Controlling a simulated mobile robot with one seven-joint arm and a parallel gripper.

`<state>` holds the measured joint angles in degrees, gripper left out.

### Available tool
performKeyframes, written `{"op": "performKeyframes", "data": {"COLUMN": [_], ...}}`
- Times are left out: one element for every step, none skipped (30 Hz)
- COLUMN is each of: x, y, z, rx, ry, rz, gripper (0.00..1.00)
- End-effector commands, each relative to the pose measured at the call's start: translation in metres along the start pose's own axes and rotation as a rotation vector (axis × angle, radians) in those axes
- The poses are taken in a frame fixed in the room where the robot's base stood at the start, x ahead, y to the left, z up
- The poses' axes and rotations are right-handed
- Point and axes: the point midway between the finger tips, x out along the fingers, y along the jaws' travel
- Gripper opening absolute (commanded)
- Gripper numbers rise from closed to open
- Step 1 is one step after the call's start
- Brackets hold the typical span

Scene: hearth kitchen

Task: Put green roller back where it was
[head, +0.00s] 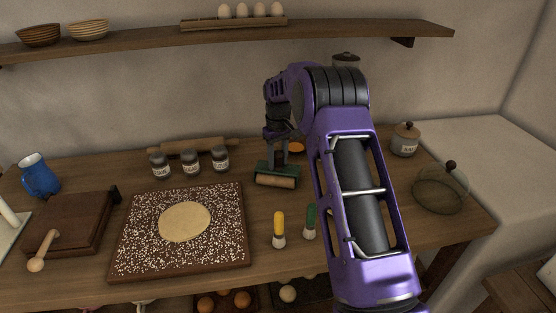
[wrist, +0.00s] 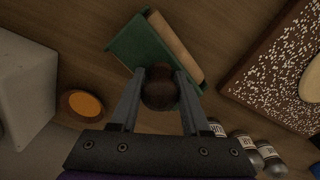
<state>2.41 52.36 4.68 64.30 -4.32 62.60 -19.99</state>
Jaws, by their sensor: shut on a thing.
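The green roller (head: 277,170) has a green body, a pale wooden cylinder along its front and a dark round knob. It is at the back middle of the table, right of the floured board. In the wrist view the green roller (wrist: 140,45) lies just beyond my fingers. My gripper (head: 281,152) comes down on it from above. In the wrist view my gripper (wrist: 160,82) is shut on the dark knob. I cannot tell whether the roller rests on the table or hangs just above it.
A floured board (head: 130,250) with dough lies left. Three jars (head: 190,163) and a rolling pin (head: 195,146) are behind it. An orange dish (head: 297,147) is close behind the roller. A yellow-handled tool (head: 279,229) and a green-handled tool (head: 310,221) stand in front.

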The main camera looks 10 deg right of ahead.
Motion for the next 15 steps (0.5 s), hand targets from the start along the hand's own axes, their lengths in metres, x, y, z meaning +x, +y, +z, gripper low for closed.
{"op": "performKeyframes", "data": {"x": [0.0102, 0.0107, 0.0123, 0.0127, 0.0130, 0.0132, 0.0134, 0.0135, 0.0135, 0.0136, 0.0136, 0.0137, 0.0137, 0.0137, 0.0138], "y": [-0.0023, -0.0025, -0.0028, -0.0029, -0.0030, -0.0032, -0.0034, -0.0037, -0.0040, -0.0043, -0.0045, -0.0048, -0.0051, -0.0053, -0.0056], "z": [0.0041, 0.0043, 0.0051, 0.0052, 0.0053, 0.0054, 0.0054, 0.0053, 0.0051, 0.0050, 0.0049, 0.0047, 0.0046, 0.0045, 0.0043], "rx": [-0.001, -0.001, -0.001, -0.001, -0.001, -0.001, -0.001, -0.001, -0.001, -0.001, -0.002, -0.002, -0.002, -0.002, -0.002], "ry": [-0.016, -0.017, -0.020, -0.021, -0.021, -0.022, -0.022, -0.022, -0.021, -0.021, -0.021, -0.020, -0.020, -0.020, -0.020], "rz": [-0.008, -0.008, -0.009, -0.010, -0.010, -0.010, -0.010, -0.011, -0.011, -0.011, -0.012, -0.012, -0.012, -0.012, -0.013], "gripper": [0.00, 0.00, 0.54, 0.59, 0.64, 0.72, 0.76, 0.76, 0.76, 0.76, 0.76, 0.76, 0.76, 0.76, 0.76]}}
